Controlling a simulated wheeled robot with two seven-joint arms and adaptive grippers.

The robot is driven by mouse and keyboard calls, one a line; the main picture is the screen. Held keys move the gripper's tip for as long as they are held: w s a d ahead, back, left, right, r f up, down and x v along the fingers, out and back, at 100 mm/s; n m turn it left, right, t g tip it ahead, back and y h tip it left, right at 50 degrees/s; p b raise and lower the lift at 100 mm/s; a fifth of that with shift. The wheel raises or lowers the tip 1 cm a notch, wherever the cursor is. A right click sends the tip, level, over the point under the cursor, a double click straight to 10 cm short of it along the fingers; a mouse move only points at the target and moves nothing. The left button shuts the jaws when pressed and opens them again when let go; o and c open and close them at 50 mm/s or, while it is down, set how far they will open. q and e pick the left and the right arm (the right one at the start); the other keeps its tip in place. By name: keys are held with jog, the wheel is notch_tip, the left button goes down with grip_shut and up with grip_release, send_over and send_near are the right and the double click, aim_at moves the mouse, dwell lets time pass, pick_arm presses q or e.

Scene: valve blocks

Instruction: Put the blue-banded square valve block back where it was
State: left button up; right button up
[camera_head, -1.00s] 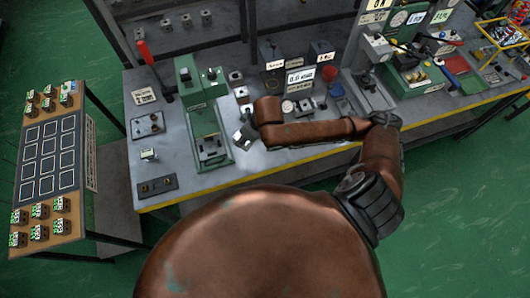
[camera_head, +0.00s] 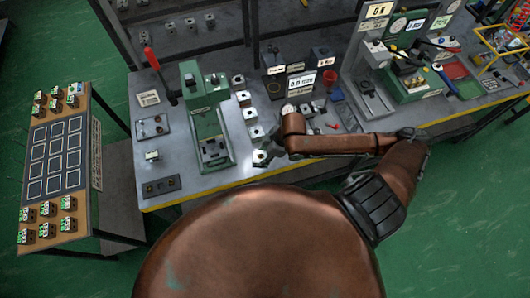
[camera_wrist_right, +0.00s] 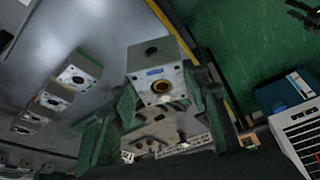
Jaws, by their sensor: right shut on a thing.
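The blue-banded square valve block (camera_wrist_right: 158,82) is a pale metal cube with a dark round port on top and a small blue band on its face. My right gripper (camera_wrist_right: 163,98) is shut on it, with green fingers on both sides. In the head view, my right gripper (camera_head: 268,158) is low over the bench's front part, right of the green press, with the block (camera_head: 259,157) partly hidden by the wrist. Whether the block touches the bench cannot be told. My left gripper is out of view.
Several similar blocks (camera_head: 250,114) stand in a row on the bench (camera_head: 228,179), behind my gripper. A green press (camera_head: 206,125) stands left of them. Small display boxes (camera_head: 300,81) and a red cup (camera_head: 331,78) are behind and right. A rack table (camera_head: 92,237) stands far left.

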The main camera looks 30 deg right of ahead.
jog(key=w+d+f, duration=0.1)
jog(key=f, duration=0.1)
jog(key=w+d+f, duration=0.1)
jog(key=w+f, duration=0.1)
jog(key=w+d+f, duration=0.1)
jog(key=f, duration=0.1)
jog(key=shift+w+d, duration=0.4)
jog(key=shift+w+d+f+p, duration=0.1)
jog(key=shift+f+p, duration=0.1)
jog(key=shift+f, duration=0.75)
jog(key=shift+w+d+f+p, duration=0.1)
jog(key=shift+f+p, duration=0.05)
jog(key=shift+f, duration=0.75)
jog(key=o, duration=1.6)
jog(key=shift+s+f, duration=0.1)
jog(key=shift+c, duration=0.2)
jog(key=v, duration=1.2)
